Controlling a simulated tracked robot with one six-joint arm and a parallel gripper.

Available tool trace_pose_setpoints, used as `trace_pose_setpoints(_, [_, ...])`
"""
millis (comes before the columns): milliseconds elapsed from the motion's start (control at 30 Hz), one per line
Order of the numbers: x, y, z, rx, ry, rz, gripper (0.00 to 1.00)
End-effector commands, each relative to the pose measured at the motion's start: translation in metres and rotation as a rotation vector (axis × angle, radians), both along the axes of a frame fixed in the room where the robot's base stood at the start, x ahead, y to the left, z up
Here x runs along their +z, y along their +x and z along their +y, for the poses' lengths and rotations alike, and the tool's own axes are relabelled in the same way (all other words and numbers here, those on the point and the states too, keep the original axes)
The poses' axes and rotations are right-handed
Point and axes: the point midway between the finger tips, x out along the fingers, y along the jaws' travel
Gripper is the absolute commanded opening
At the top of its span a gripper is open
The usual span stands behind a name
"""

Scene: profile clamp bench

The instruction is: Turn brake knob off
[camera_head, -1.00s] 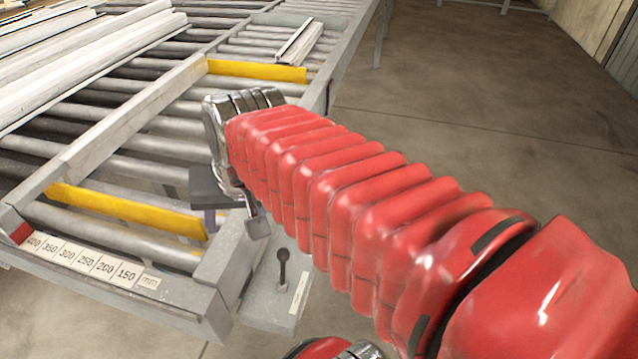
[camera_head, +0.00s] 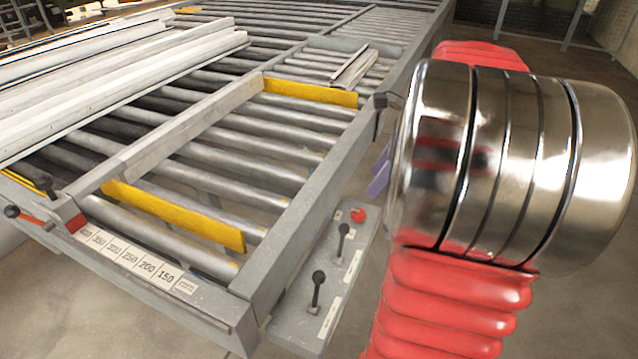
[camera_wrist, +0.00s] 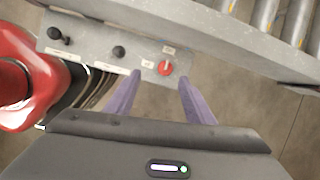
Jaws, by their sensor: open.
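The round red knob (camera_head: 358,214) sits at the far end of a grey control panel (camera_head: 290,325) beside the roller bench. In the wrist view the red knob (camera_wrist: 166,68) carries a white mark, with small labels beside and above it, too small to read. My gripper (camera_wrist: 160,79) is open and empty. Its two purple fingers point at the panel, one tip to each side of the knob in the picture. I cannot tell how far the tips are from it. In the head view my silver wrist covers most of the gripper; only a bit of purple finger (camera_head: 379,176) shows.
Two black ball-topped levers (camera_head: 316,290) (camera_head: 342,238) stand on the same panel. The grey bench frame (camera_head: 310,215) runs alongside it. White profiles (camera_head: 120,80) lie on the rollers, with yellow strips (camera_head: 175,216) nearby. Open floor lies right of the bench.

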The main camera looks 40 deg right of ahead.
Motion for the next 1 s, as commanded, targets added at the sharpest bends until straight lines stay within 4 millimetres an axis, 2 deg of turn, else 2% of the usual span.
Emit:
trace_pose_setpoints(67, [-0.004, -0.006, -0.017, -0.082, 0.036, 0.005, 0.49])
trace_pose_setpoints(200, [-0.005, -0.010, -0.028, -0.144, 0.066, 0.008, 0.49])
trace_pose_setpoints(667, [-0.010, -0.008, -0.027, -0.146, 0.067, 0.009, 0.49])
trace_pose_setpoints(867, [-0.029, -0.001, -0.022, -0.143, 0.069, 0.009, 0.49])
trace_pose_setpoints(1000, [-0.048, 0.006, -0.019, -0.143, 0.068, 0.010, 0.49])
